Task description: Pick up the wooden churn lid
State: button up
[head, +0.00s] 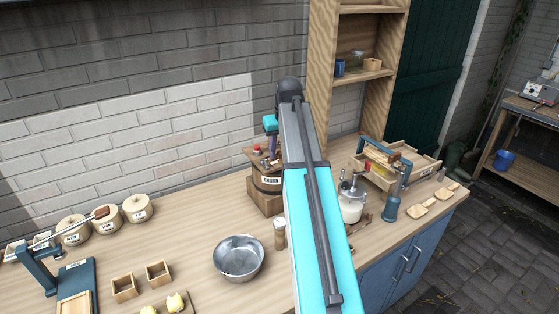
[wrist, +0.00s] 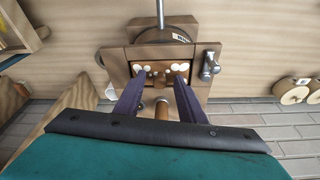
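In the wrist view a wooden frame (wrist: 119,72) with pale round knobs around a dark slot lies ahead of my gripper (wrist: 158,82). A brown peg (wrist: 162,108) shows between the fingers. I cannot tell which part is the separate lid. The dark fingers are apart, just above the churn top; contact is unclear.
A metal bowl (head: 238,258) and a small jar (head: 280,234) stand in front of the churn. A tall shelf (head: 323,80) stands behind.

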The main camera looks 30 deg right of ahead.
aim_at(280, 152)
jog(key=shift+c, duration=0.4)
grip_shut()
jog(key=shift+r, duration=0.15)
jog(key=shift+w+r+b, duration=0.1)
jog(key=shift+r+b, duration=0.7)
jog(key=shift+r, duration=0.65)
jog(key=shift+s+r, duration=0.1)
jog(key=shift+s, duration=0.25)
jog(key=s+r+b, duration=0.1)
jog(key=s+b, duration=0.3)
jog(key=s, duration=1.1)
jog(key=shift+s+r, duration=0.25)
jog(key=shift+r, duration=0.05)
jog(key=shift+a, duration=0.1)
